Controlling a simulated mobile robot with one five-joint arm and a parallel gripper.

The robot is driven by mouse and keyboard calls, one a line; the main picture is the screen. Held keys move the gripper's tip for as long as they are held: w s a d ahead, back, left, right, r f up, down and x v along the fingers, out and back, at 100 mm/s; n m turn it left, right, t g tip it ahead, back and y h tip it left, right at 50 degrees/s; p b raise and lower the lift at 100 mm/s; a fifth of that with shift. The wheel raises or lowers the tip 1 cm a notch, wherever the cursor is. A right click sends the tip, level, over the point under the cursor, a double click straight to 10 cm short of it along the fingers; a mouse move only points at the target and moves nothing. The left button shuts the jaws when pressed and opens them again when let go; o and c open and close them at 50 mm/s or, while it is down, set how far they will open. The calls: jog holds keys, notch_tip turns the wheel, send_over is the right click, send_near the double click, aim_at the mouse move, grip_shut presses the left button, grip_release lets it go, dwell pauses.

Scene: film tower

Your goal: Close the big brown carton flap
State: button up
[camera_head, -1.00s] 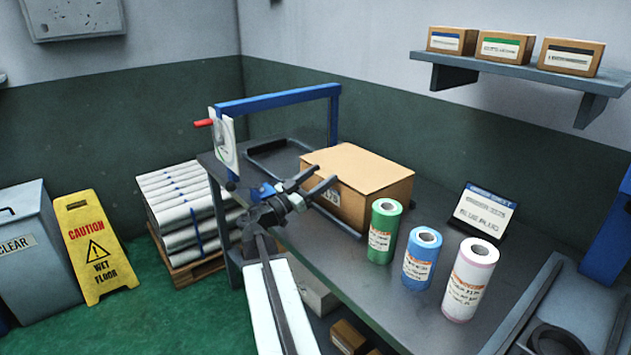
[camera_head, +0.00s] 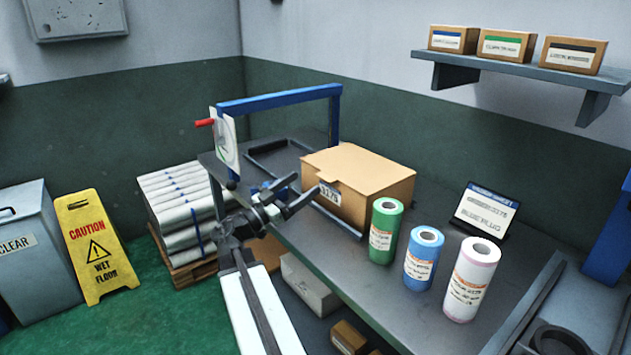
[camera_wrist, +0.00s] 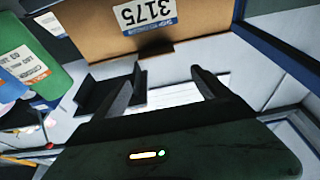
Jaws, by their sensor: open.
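The big brown carton (camera_head: 340,198) stands on the dark bench, and its front with a "3175" label also shows in the wrist view (camera_wrist: 90,30). Its flap (camera_head: 362,170) lies about level across the top, with its near-left corner at the front edge. I cannot tell whether it sits fully flush. My gripper (camera_head: 306,191) is open and empty, in front of and to the left of the carton. In the wrist view its two fingers (camera_wrist: 166,72) point at the carton's labelled front with a gap between. The flap is out of the wrist view.
Green (camera_head: 385,232), blue (camera_head: 422,260) and white (camera_head: 470,282) rolls stand on the bench (camera_head: 350,270) right of the carton. A blue frame (camera_head: 280,98) rises behind my gripper. A sign (camera_head: 483,211) stands at the right. The bench's front edge is below my arm.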

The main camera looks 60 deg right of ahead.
jog(key=w+a, duration=0.2)
jog(key=a, duration=0.5)
jog(key=s+d, duration=0.2)
jog(key=d, duration=0.5)
jog(key=s+d, duration=0.2)
jog(key=d, duration=0.5)
jog(key=shift+s+r+p, duration=0.4)
jog(key=shift+r+p, duration=0.05)
jog(key=shift+d, duration=0.1)
jog(key=shift+s+r, duration=0.1)
